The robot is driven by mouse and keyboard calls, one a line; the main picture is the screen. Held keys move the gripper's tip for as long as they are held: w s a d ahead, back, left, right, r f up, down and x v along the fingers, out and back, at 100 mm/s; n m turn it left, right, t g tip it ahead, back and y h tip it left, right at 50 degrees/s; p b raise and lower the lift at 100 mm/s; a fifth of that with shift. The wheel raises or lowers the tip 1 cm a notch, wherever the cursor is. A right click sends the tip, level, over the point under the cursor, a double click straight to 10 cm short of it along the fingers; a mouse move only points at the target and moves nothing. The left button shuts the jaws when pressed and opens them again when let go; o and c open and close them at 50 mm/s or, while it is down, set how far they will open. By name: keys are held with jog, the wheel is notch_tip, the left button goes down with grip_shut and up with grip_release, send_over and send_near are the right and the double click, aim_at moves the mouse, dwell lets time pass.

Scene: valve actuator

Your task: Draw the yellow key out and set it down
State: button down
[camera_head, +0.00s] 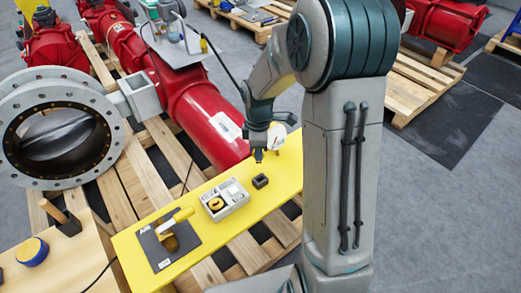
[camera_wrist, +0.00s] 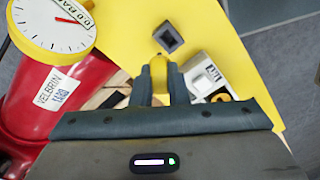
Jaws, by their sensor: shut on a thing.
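My gripper (camera_wrist: 159,72) is shut on a yellow piece, which I take to be the yellow key (camera_wrist: 158,65); only its upper part shows between the fingers. In the head view my gripper (camera_head: 258,157) points down over the yellow bench top (camera_head: 275,205), just behind a small dark block. The key cannot be made out there. The dark block with a square opening (camera_wrist: 169,37) shows ahead of the fingertips in the wrist view, and on the bench in the head view (camera_head: 260,181). The key's lower end is hidden.
A pale compartment tray (camera_head: 238,207) stands left of the block, with a yellow-and-black piece inside. A yellow-handled tool (camera_head: 176,219) is on a dark mat (camera_head: 160,257). A round dial (camera_head: 277,137) and red actuator (camera_head: 205,115) stand close behind. The bench's right front is bare.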

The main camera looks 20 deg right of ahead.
jog(key=n, duration=0.2)
jog(key=s+n, duration=0.1)
jog(key=n, duration=0.1)
jog(key=shift+r+p, duration=0.3)
jog(key=n, duration=0.3)
jog(key=shift+s+r, duration=0.1)
jog(key=shift+s, duration=0.2)
jog(key=shift+n, duration=0.3)
jog(key=shift+p, duration=0.45)
jog(key=shift+f+b, duration=1.9)
jog(key=shift+f, duration=1)
jog(key=shift+p, duration=0.65)
jog(key=shift+f+b, duration=0.95)
jog(key=shift+f, duration=0.75)
